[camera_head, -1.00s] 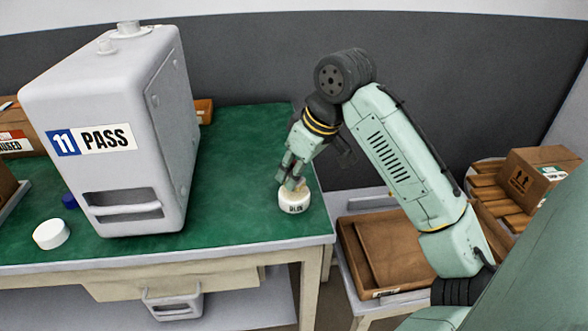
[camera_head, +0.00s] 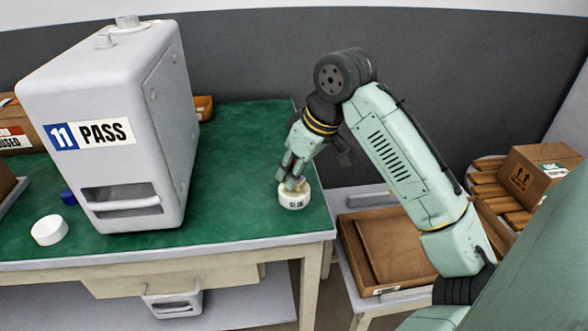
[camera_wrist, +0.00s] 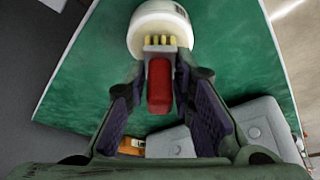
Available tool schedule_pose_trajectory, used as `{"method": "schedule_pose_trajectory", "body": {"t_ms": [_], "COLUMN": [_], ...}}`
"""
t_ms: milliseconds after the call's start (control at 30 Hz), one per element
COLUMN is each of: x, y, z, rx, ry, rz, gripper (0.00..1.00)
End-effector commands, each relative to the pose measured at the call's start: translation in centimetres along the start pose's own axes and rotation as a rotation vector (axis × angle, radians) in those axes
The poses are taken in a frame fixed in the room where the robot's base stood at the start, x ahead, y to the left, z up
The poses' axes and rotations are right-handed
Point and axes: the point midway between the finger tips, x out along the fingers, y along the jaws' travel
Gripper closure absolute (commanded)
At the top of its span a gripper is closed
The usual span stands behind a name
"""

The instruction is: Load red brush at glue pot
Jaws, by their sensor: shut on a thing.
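The white glue pot (camera_head: 294,199) stands on the green bench top near its right front corner. It also shows at the top of the wrist view (camera_wrist: 160,20). My gripper (camera_head: 293,182) is right above the pot, pointing down. In the wrist view my gripper (camera_wrist: 160,88) is shut on the red brush (camera_wrist: 159,85), whose handle sits between the dark finger pads. The brush's pale bristle end with yellow marks (camera_wrist: 160,42) is at the pot's mouth. I cannot tell how deep the bristles go. In the head view the brush is mostly hidden by my fingers.

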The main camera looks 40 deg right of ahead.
Motion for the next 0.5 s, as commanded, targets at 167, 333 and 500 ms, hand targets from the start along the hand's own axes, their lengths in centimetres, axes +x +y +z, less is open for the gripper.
{"method": "schedule_pose_trajectory", "body": {"t_ms": [167, 333, 500], "x": [0.24, 0.43, 0.63], "y": [-0.01, -0.01, -0.02], "z": [0.09, 0.17, 0.25], "rx": [-0.001, -0.001, -0.001], "ry": [0.000, 0.000, 0.000], "rz": [0.000, 0.000, 0.000], "gripper": [1.00, 1.00, 1.00]}}
